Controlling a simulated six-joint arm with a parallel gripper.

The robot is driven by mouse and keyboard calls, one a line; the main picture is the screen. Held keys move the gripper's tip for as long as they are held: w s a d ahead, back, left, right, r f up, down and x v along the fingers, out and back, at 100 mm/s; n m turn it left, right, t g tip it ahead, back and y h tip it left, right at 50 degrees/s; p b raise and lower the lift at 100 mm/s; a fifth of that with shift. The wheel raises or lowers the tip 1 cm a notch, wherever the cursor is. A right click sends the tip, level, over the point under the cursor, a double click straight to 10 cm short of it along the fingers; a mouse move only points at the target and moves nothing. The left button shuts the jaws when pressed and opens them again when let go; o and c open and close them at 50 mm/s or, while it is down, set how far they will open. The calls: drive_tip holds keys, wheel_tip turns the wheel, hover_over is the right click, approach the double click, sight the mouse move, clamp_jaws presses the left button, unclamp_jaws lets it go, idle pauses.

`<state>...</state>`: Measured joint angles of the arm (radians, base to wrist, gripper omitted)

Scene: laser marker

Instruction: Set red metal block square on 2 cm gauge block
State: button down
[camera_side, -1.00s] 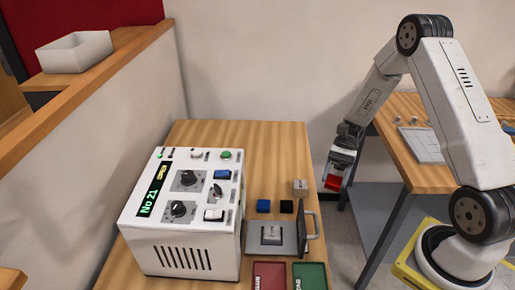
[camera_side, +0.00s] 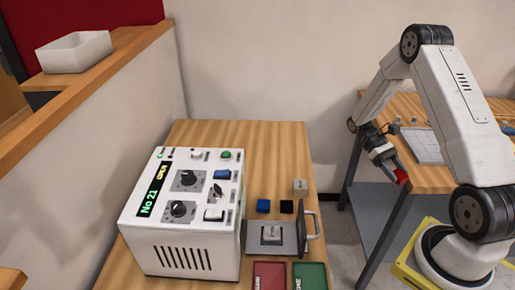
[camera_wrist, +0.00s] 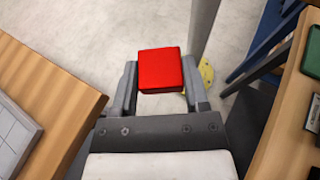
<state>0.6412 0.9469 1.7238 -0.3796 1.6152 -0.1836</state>
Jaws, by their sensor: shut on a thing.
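The red metal block (camera_side: 402,177) is between the fingertips of my gripper (camera_side: 398,172), which is shut on it. The block is in the air near the left edge of the right-hand table, away from the marker. In the wrist view the red block (camera_wrist: 161,70) sits between the two grey fingers of my gripper (camera_wrist: 160,82), with floor behind it. A small grey block (camera_side: 271,234) lies on the marker's grey plate (camera_side: 254,247). Another light grey block (camera_side: 300,186) stands behind it on the left table. I cannot read which one is the 2 cm gauge block.
The white marker box (camera_side: 185,225) with knobs and display stands on the left table. A blue block (camera_side: 263,206) and black block (camera_side: 287,207) lie near the plate's upright handled panel (camera_side: 308,228). Red (camera_side: 269,276) and green (camera_side: 310,276) trays are in front. A floor gap separates the tables.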

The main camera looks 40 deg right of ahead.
drive_tip(key=s+d+r+n+t+h, duration=0.1)
drive_tip(key=d+r+n+h, duration=0.2)
drive_tip(key=d, duration=0.7)
drive_tip(key=s+d+r+n+t+h, duration=0.2)
drive_tip(key=d+r+n+h, duration=0.1)
drive_tip(key=d+n+h, duration=0.5)
drive_tip(key=d+h, duration=0.1)
drive_tip(key=d, duration=0.2)
drive_tip(key=shift+s+n+t+h, duration=0.2)
drive_tip(key=shift+n+t+h, duration=0.1)
drive_tip(key=shift+d, duration=0.1)
drive_tip(key=w+d+f, duration=0.2)
drive_tip(key=d, duration=0.1)
drive_tip(key=w+d+f, duration=0.2)
drive_tip(key=d+f, duration=0.1)
drive_tip(key=d, duration=0.1)
drive_tip(key=w+d+f, duration=0.2)
drive_tip(key=d+f, duration=0.1)
drive_tip(key=shift+w+d+f, duration=0.15)
drive_tip(key=shift+w+d, duration=0.1)
drive_tip(key=shift+w, duration=0.1)
drive_tip(key=shift+w+d+f, duration=0.3)
drive_tip(key=shift+d+f, duration=0.15)
drive_tip(key=shift+f, duration=0.1)
drive_tip(key=shift+f, duration=0.1)
